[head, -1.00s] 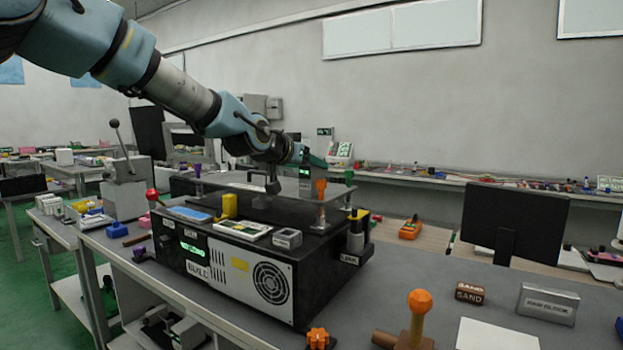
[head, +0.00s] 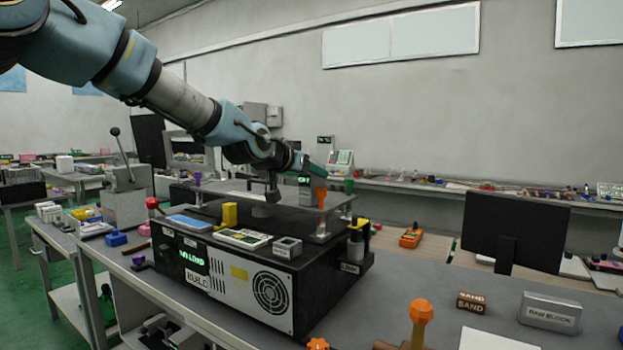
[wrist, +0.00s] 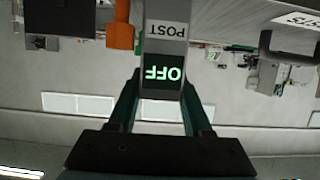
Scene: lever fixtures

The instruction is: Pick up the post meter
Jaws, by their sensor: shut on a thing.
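The post meter (wrist: 163,58) is a grey block with a POST label and a dark screen reading OFF in green. It appears upside down in the wrist view. My gripper (wrist: 162,90) is shut on it, with one dark green finger along each side. In the head view my gripper (head: 311,169) is above the back of the black machine, and the meter (head: 305,187) shows small and grey just below it. My arm and the plate area partly crowd it there. I cannot tell whether its base touches anything.
The black BUILD machine (head: 318,290) stands on the grey bench, with a raised clear plate on posts. An orange-topped post (head: 321,198) is close to the right of the meter. A dark monitor (head: 515,230) stands farther right. A lever box (head: 124,207) stands left.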

